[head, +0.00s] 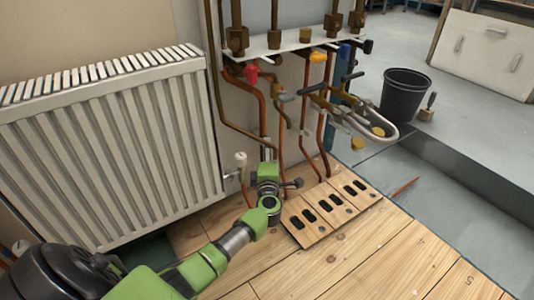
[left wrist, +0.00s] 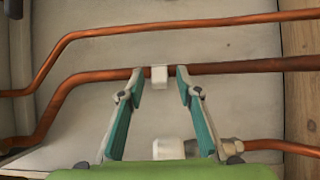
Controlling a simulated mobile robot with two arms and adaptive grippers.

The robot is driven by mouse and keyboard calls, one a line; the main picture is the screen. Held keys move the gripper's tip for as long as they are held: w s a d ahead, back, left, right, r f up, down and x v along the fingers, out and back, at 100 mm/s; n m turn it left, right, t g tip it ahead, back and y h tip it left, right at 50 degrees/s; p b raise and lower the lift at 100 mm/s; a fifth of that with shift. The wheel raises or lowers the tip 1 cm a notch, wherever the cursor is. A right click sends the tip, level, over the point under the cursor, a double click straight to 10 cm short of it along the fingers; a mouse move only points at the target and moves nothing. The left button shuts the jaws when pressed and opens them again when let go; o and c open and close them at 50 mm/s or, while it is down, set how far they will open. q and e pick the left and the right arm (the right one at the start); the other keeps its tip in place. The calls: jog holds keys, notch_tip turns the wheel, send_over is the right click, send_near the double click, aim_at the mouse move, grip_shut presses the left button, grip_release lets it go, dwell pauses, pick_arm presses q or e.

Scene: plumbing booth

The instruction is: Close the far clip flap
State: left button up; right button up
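In the left wrist view a small white clip (left wrist: 159,77) sits on the middle copper pipe, between my left gripper's fingertips. I cannot tell whether its flap is open or shut. A second, larger white piece (left wrist: 168,149), possibly another clip, shows lower down, partly covered by the gripper body. My left gripper (left wrist: 159,83) is open, with one teal finger on each side of the clip and a gap on both sides. In the head view the left gripper (head: 268,154) reaches toward the pipes at the wall, its fingertips hard to make out. The right gripper is not in view.
Copper pipes (head: 261,110) run down the wall beside the radiator (head: 110,150), close to my left arm. A wooden board with dark slots (head: 330,207) lies on the floor to the right. Valves and a white rail (head: 285,46) are above. A black bucket (head: 404,95) stands farther right.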

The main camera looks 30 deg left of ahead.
pick_arm(q)
grip_shut()
jog(key=shift+w+d, duration=0.1)
jog(key=shift+w+d+f+n+g+y+b, duration=0.1)
jog(key=shift+w+n+g+y+b, duration=0.4)
jog(key=shift+n+g+y+b, duration=0.95)
jog(key=shift+w+d+n+g+y+b, duration=0.1)
jog(key=shift+w+n+g+y+b, duration=0.4)
jog(key=shift+n+g+y+b, duration=0.95)
jog(key=shift+w+d+f+n+g+y+b, duration=0.1)
jog(key=shift+w+n+g+y+b, duration=0.7)
jog(key=shift+g+b, duration=1.15)
jog(key=shift+s+r+n+g, duration=0.1)
jog(key=shift+s+n+g, duration=0.15)
jog(key=shift+s+n, duration=0.05)
grip_release()
